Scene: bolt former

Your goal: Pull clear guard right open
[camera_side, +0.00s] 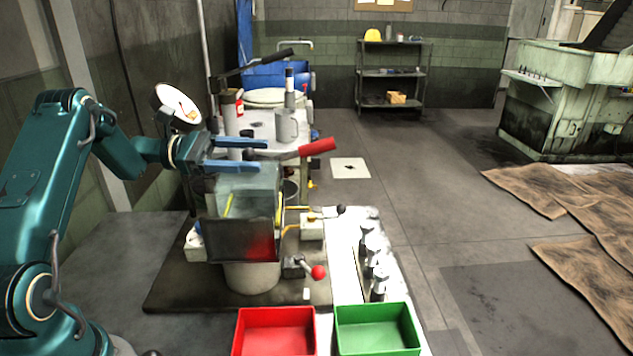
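The clear guard (247,190) is a see-through box over the machine in the middle of the camera_side view. Its lower front looks dark, with a red patch showing at its lower right. A yellow strip (228,206) shows at its left part; I cannot tell whether this is a handle. My gripper (264,156) reaches in from the left, at the top of the guard. Its two blue fingers are spread apart with nothing seen held between them. I cannot tell whether the lower finger touches the guard.
A red-gripped lever (317,147) sticks out just right of my fingers. A black-knobbed lever (340,210) and a red-knobbed lever (318,272) are lower right. Several metal bolts (372,245) stand on the white surface. A red bin (275,312) and green bin (375,311) sit in front.

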